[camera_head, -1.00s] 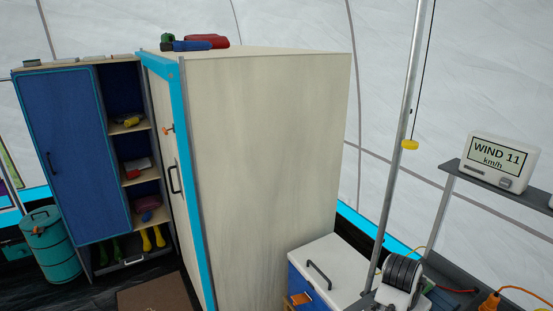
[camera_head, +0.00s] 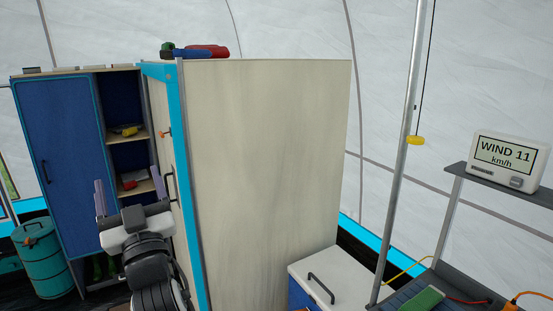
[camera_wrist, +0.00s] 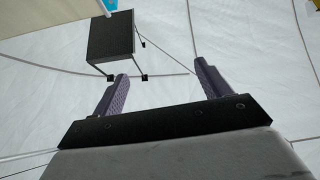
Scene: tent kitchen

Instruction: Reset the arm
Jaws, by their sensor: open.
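My gripper (camera_head: 127,193) shows at the lower left of the head view, raised in front of the tall cabinets with its fingers pointing up. Its two purple-grey fingers stand wide apart with nothing between them. In the wrist view my gripper (camera_wrist: 160,90) is also open and empty. My arm hides part of the lower shelves and the cabinet floor area.
A tall wooden cabinet (camera_head: 265,170) with a blue edge stands in the middle. A white-topped unit (camera_head: 335,272), a metal pole (camera_head: 400,180) and a wind display (camera_head: 507,160) are at right.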

